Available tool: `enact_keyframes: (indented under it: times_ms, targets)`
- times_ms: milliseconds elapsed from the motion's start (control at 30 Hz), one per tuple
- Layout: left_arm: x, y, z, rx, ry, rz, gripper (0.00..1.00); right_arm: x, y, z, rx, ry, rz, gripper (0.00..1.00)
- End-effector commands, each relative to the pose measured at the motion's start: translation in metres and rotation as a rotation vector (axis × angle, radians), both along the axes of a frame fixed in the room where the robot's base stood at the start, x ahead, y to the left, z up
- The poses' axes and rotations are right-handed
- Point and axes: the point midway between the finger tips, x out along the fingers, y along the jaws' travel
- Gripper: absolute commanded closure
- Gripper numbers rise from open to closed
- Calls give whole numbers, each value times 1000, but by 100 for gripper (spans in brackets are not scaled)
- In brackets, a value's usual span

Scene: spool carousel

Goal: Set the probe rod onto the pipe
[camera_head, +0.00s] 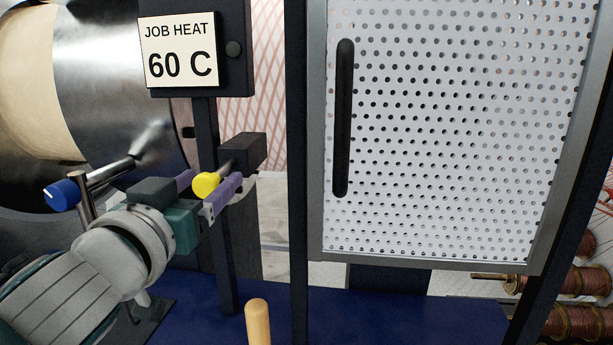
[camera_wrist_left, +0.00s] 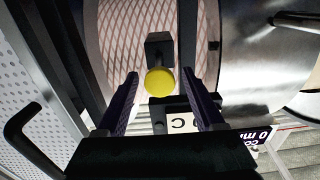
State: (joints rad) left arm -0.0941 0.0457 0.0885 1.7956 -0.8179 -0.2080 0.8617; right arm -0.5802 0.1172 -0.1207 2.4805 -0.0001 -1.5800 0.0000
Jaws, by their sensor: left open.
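A rod with a round yellow end (camera_head: 206,186) sticks out of a dark block (camera_head: 243,150) on the upright post below the heat sign; I take it for the probe rod. My left gripper (camera_head: 213,180) is open, its purple fingers on either side of the yellow end. In the left wrist view the yellow end (camera_wrist_left: 160,82) lies between the open fingers (camera_wrist_left: 161,76), with gaps on both sides. A metal pipe with a blue end (camera_head: 62,193) stands left of the gripper; I cannot tell if it is the task's pipe. My right gripper is not in view.
A sign reading "JOB HEAT 60 C" (camera_head: 180,52) hangs above the gripper. A large metal drum (camera_head: 110,80) is at the left. A perforated door (camera_head: 450,130) with a black handle (camera_head: 343,118) fills the right. A tan peg (camera_head: 258,322) stands at the bottom; copper spools (camera_head: 575,322) lie lower right.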

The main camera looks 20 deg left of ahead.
Motion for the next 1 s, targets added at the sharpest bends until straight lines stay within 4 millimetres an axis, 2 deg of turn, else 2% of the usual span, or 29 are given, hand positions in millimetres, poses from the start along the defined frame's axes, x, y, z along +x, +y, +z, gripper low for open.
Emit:
enact_keyframes:
  times_ms: [67, 667, 1000]
  targets:
    - [0, 0, 0, 0, 0, 0, 31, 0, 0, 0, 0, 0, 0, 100]
    - [0, 0, 0, 0, 0, 0, 99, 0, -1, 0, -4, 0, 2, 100]
    - [0, 0, 0, 0, 0, 0, 100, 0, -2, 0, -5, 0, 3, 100]
